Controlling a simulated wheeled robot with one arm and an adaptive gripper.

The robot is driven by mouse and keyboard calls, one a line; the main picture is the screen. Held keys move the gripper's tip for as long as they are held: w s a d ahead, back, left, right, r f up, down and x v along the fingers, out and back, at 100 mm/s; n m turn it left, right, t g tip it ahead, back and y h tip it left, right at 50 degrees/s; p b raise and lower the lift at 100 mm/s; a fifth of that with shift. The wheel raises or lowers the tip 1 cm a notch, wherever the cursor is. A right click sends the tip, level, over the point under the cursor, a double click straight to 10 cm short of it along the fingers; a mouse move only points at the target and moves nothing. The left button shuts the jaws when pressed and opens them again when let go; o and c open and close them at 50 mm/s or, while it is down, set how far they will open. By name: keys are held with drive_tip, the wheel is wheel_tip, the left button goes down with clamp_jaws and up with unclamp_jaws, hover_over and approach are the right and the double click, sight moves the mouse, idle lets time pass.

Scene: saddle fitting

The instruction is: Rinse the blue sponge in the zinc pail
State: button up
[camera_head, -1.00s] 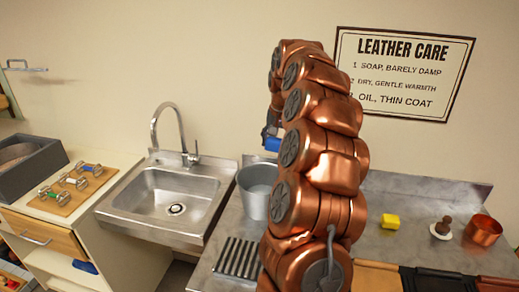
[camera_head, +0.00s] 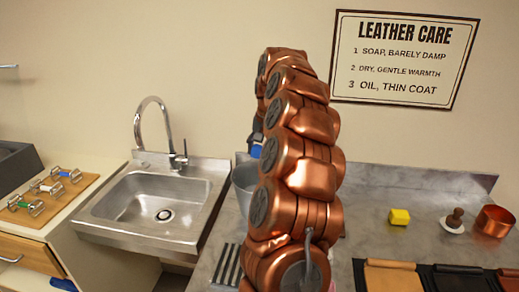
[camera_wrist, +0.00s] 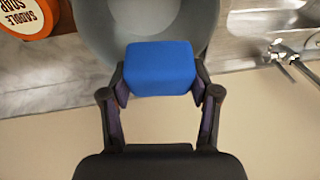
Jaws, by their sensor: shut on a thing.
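The blue sponge (camera_wrist: 160,69) is a block held between both fingers of my gripper (camera_wrist: 160,82) in the wrist view. The grey zinc pail (camera_wrist: 102,28) lies beyond the sponge there, its opening partly covered by it. In the head view, the pail (camera_head: 243,184) stands on the metal counter just right of the sink, its right side hidden by my arm. A small part of the sponge (camera_head: 256,151) shows above the pail's rim, left of my arm. Most of my gripper is hidden in that view. I cannot tell whether there is water in the pail.
The sink (camera_head: 155,205) with its tap (camera_head: 178,158) is at left. An orange saddle soap tin (camera_wrist: 38,22) stands near the pail. A yellow block (camera_head: 399,217), a brown-handled item (camera_head: 455,219) and a copper pot (camera_head: 493,221) sit on the counter (camera_head: 375,190) at right.

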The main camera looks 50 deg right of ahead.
drive_tip(key=shift+f+b, duration=0.55)
drive_tip(key=shift+f, duration=1.55)
drive_tip(key=shift+f+b, duration=1.4)
drive_tip(key=shift+f, duration=0.75)
drive_tip(key=shift+r, duration=0.1)
drive_tip(key=shift+r+p, duration=1.05)
drive_tip(key=shift+r, duration=2.55)
drive_tip(key=shift+r, duration=0.1)
drive_tip(key=shift+r+p, duration=0.7)
drive_tip(key=shift+r, duration=1.2)
